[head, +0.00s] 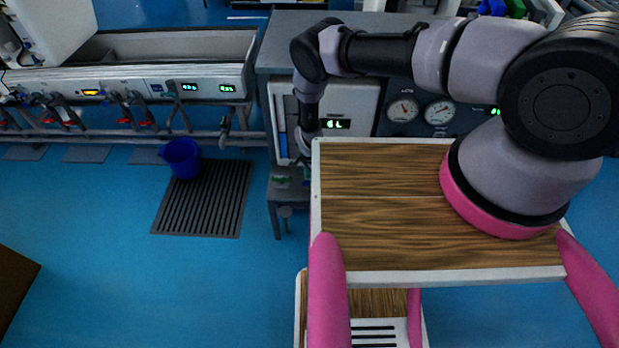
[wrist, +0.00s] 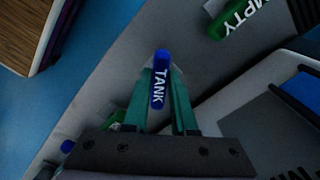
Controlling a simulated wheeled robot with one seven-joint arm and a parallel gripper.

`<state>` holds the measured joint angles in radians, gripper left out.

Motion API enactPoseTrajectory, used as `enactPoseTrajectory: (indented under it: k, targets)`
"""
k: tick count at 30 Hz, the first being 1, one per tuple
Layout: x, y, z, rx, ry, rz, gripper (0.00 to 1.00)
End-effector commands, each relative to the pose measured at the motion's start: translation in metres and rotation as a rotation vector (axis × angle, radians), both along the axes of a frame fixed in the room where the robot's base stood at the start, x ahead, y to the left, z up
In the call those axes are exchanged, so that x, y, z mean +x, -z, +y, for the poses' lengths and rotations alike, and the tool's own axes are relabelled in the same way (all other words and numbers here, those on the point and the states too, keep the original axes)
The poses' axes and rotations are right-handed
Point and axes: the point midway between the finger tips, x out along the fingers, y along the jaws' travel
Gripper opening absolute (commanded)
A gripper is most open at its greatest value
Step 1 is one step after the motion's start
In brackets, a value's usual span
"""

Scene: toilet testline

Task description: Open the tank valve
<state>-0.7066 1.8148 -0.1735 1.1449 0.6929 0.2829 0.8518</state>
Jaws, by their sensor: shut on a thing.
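The tank valve handle (wrist: 160,78) is a blue bar marked TANK, in the middle of the wrist view. My gripper (wrist: 163,92) has its green fingers on both sides of the handle and is shut on it. The bar points along the fingers, with its top end level with or just past the tips. In the head view my arm reaches down in front of the grey test cabinet, and my gripper is mostly hidden behind the edge of my wooden top. The valve body below the handle is hidden by my gripper.
A green handle marked EMPTY (wrist: 236,17) is at the upper right of the wrist view, apart from my fingers. In the head view, a blue bucket (head: 182,158) stands by a dark floor grate (head: 205,205).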

Motion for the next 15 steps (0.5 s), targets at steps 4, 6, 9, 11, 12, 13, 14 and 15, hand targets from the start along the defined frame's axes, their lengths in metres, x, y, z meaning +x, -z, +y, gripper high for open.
enactPoseTrajectory:
  k: [4, 6, 9, 11, 12, 13, 14, 15]
  targets:
    - [0.0002, -0.0002, 0.0001, 0.001, -0.027, -0.001, 0.00]
    - [0.0002, -0.0002, 0.0001, 0.001, -0.032, -0.001, 0.00]
    - [0.0002, -0.0002, 0.0001, 0.001, -0.035, -0.001, 0.00]
    - [0.0001, -0.0002, 0.0001, 0.001, -0.035, -0.001, 0.00]
    - [0.0002, -0.0002, 0.0001, 0.001, -0.035, -0.001, 0.00]
    - [0.0002, -0.0002, 0.0001, 0.001, -0.035, -0.001, 0.00]
    - [0.0002, -0.0002, 0.0001, 0.001, -0.034, -0.001, 0.00]
    - [0.0001, -0.0002, 0.0001, 0.001, -0.034, -0.001, 0.00]
